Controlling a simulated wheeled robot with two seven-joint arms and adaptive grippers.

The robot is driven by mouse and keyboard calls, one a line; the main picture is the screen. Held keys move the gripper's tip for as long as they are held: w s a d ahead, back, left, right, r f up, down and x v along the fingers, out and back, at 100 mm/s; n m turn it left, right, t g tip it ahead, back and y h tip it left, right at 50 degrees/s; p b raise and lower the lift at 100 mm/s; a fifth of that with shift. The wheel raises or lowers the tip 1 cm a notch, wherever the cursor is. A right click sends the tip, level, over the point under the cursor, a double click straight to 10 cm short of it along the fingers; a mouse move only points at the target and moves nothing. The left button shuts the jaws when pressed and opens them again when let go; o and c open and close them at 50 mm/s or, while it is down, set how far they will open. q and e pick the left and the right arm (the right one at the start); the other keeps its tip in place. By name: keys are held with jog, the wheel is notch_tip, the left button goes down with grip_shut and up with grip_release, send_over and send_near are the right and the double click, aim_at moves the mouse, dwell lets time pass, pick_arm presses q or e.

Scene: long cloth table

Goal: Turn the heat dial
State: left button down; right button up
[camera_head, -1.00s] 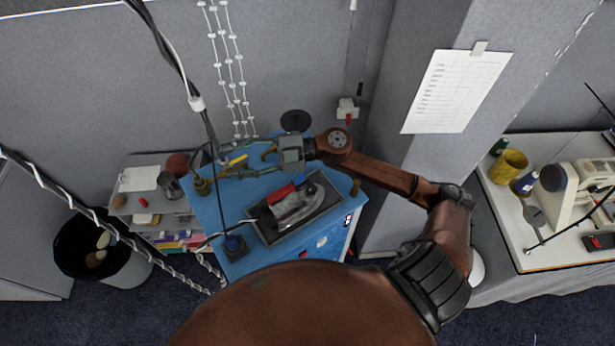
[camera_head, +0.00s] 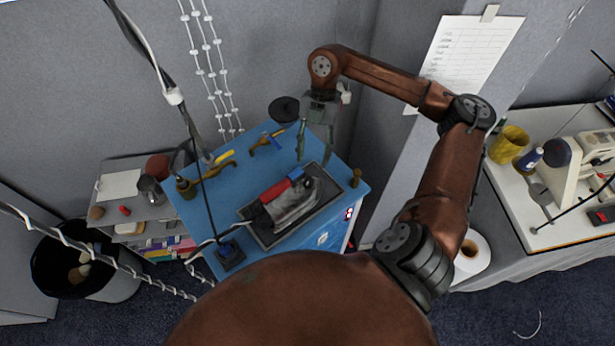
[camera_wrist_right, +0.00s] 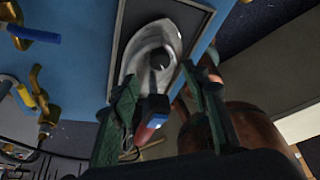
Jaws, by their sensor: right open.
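The iron (camera_head: 292,205) lies on a grey tray (camera_head: 262,240) on the blue table top. It has a silver body and a red handle (camera_head: 274,190) with a blue end (camera_head: 296,173). In the right wrist view the iron (camera_wrist_right: 143,45) shows a dark round knob (camera_wrist_right: 160,61), which looks like the heat dial, in front of the handle. My right gripper (camera_head: 314,150) points down above the far right part of the tray, near the iron. In the right wrist view its open fingers (camera_wrist_right: 158,76) frame the knob and handle, with nothing gripped. My left gripper is out of view.
A black cord holder (camera_head: 230,254) sits at the near left corner. A grey shelf (camera_head: 115,215) and a bin (camera_head: 115,285) are to the left. A partition wall is close behind my right arm.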

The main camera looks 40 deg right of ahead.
aim_at(309, 180)
jog(key=p+x, duration=0.1)
jog(key=x, duration=0.6)
jog(key=shift+s+a+f, duration=0.1)
jog(key=shift+a, duration=0.1)
jog(key=shift+c, duration=0.6)
grip_shut()
